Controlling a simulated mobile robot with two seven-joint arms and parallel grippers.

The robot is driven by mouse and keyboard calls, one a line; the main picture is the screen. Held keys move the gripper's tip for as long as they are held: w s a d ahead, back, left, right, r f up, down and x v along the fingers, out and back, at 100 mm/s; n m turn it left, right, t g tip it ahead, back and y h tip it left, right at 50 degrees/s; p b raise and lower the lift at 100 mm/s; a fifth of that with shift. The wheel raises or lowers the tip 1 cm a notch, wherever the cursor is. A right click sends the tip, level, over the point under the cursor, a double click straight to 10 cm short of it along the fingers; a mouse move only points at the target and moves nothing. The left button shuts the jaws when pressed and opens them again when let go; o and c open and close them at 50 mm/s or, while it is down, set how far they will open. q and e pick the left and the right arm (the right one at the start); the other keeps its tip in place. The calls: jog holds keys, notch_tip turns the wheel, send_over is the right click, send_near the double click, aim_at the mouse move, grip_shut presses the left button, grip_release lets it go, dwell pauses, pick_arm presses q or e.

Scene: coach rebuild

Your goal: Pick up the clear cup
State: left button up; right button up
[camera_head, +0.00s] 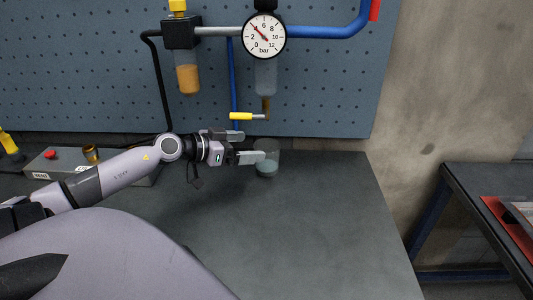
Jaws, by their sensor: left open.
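The clear cup (267,170) stands upright on the dark workbench (300,235), near its back edge and below the valve. It looks see-through, with a pale bluish lower part. My left gripper (253,145) reaches in from the left with its fingers apart, pointing right at the cup. The nearer finger overlaps the cup's left upper part in the picture and hides some of it. I cannot tell whether it touches the cup. Nothing shows held in the gripper. My right gripper is out of view.
Above the cup hang a yellow-handled valve (241,116) and a pressure gauge (264,35) on the blue pegboard (330,85). The bench's front right is clear.

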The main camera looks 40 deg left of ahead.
aim_at(277, 146)
pick_arm(q)
jog(key=shift+b+x, duration=0.65)
jog(key=shift+x, duration=3)
jog(key=shift+f, duration=0.1)
jog(key=c, duration=1.1)
